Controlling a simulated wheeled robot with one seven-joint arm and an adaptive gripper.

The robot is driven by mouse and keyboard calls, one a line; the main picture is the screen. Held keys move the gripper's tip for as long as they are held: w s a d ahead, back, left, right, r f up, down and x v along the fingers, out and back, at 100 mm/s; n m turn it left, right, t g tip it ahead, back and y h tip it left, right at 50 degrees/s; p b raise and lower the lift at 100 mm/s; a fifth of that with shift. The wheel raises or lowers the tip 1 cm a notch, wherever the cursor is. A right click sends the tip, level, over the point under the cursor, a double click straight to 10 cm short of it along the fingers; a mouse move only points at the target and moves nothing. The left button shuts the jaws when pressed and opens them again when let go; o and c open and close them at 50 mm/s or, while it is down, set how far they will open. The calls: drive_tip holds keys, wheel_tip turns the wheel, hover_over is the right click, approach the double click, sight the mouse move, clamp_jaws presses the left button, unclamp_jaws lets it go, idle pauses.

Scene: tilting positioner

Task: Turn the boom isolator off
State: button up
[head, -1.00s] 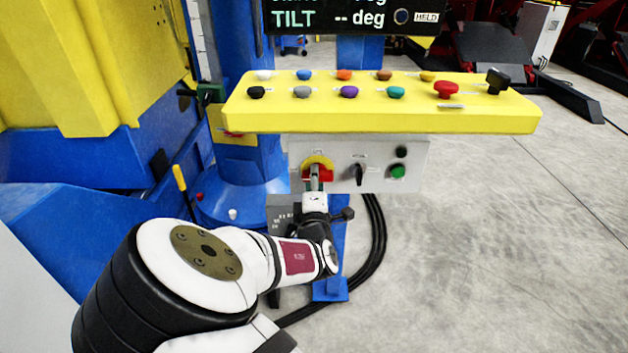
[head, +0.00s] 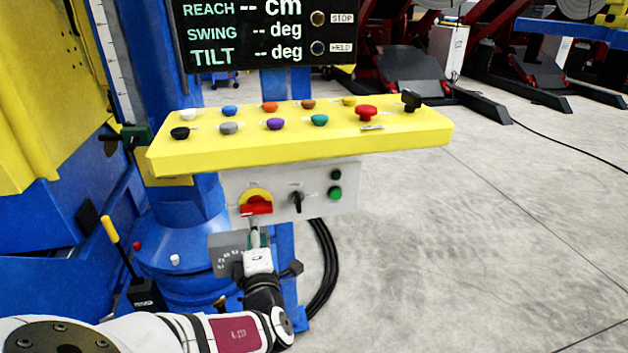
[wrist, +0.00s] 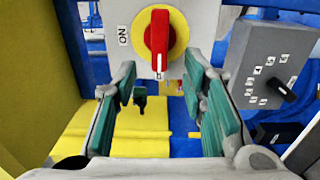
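The boom isolator is a red handle on a yellow disc on the grey panel under the yellow console. It shows in the head view (head: 257,206) and the wrist view (wrist: 157,40). Its handle lies crosswise on the panel in the head view. In the wrist view the handle stands upright in the picture, with its white mark at the lower end, pointing away from the ON label (wrist: 124,35) on the left. My gripper (head: 256,236) is just below and in front of the isolator. In the wrist view its teal-padded fingers (wrist: 160,68) are apart, with nothing between them.
A black selector (head: 297,200) and a green button (head: 335,193) sit right of the isolator. The yellow console (head: 300,148) with several knobs overhangs it. A grey box with a black knob (wrist: 277,88) is close to the right finger. Black cables hang at right.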

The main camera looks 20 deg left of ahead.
drive_tip(key=w+d+m+g+h, duration=0.35)
drive_tip(key=d+m, duration=0.25)
drive_tip(key=d, duration=0.3)
drive_tip(key=w+d+m+g+h, duration=0.2)
drive_tip(key=w+d+m+h, duration=0.15)
drive_tip(key=d+m, duration=0.45)
drive_tip(key=s+d+r+m+g, duration=0.1)
drive_tip(key=s+d+r+g, duration=0.3)
drive_tip(key=d, duration=0.5)
drive_tip(key=s+d+r+m+g, duration=0.1)
drive_tip(key=s+d+r+m, duration=0.2)
drive_tip(key=s+d+r, duration=0.35)
drive_tip(key=s+d+r+m+g, duration=0.15)
drive_tip(key=s+d+r, duration=0.25)
drive_tip(key=s+d, duration=0.45)
drive_tip(key=s+d+r+m+g+h, duration=0.1)
drive_tip(key=s+d+m, duration=0.25)
drive_tip(key=s, duration=0.55)
drive_tip(key=s+d+r+m+g+h, duration=0.1)
drive_tip(key=s+d+m+h, duration=0.1)
drive_tip(key=s+d, duration=0.5)
wheel_tip(320, 180, up, 21)
drive_tip(key=s+a+t+p, duration=0.2)
drive_tip(key=s+t+p, duration=0.1)
drive_tip(key=p, duration=1.5)
drive_tip(key=shift+a+f, duration=0.15)
drive_tip(key=shift+f, duration=0.05)
